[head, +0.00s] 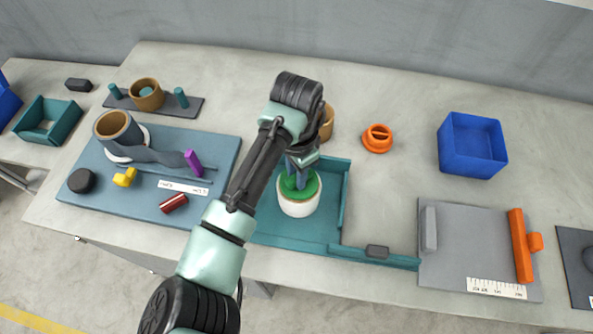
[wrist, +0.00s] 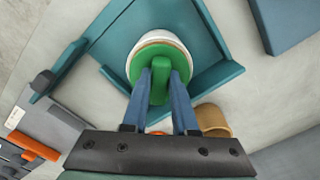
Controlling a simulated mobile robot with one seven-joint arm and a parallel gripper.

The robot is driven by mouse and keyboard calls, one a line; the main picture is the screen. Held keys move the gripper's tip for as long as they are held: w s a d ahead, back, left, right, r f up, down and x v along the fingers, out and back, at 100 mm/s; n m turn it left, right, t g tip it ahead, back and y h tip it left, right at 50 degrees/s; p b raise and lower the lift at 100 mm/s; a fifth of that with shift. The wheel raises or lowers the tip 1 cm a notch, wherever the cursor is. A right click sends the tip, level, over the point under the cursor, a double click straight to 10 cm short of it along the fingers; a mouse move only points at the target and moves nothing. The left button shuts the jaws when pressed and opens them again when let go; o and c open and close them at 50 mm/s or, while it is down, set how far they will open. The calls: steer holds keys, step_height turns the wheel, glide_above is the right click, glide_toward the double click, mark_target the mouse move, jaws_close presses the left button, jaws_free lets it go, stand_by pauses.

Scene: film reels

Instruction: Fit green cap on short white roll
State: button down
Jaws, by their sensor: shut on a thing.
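The short white roll (head: 299,208) stands upright in the teal tray (head: 290,229); it also shows in the wrist view (wrist: 166,36). The green cap (head: 312,188) is at the roll's top, and its disc and raised grip show in the wrist view (wrist: 140,67). My gripper (wrist: 160,72) is shut on the cap's raised grip, with one blue finger on each side; it points down over the roll in the head view (head: 299,178). A tan rim of the roll shows beyond the cap's far edge. I cannot tell whether the cap is fully seated.
A tan roll (head: 327,122) stands close behind the tray. An orange ring-shaped part (head: 377,138) and a blue bin (head: 472,146) are to the right. A blue mat (head: 140,200) with several parts is on the left, a grey board (head: 466,262) on the right.

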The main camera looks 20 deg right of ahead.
steer(key=shift+f, duration=0.3)
steer(key=c, duration=1)
jaws_free()
steer(key=shift+r, duration=0.1)
step_height(320, 180, up, 11)
steer(key=p, duration=1)
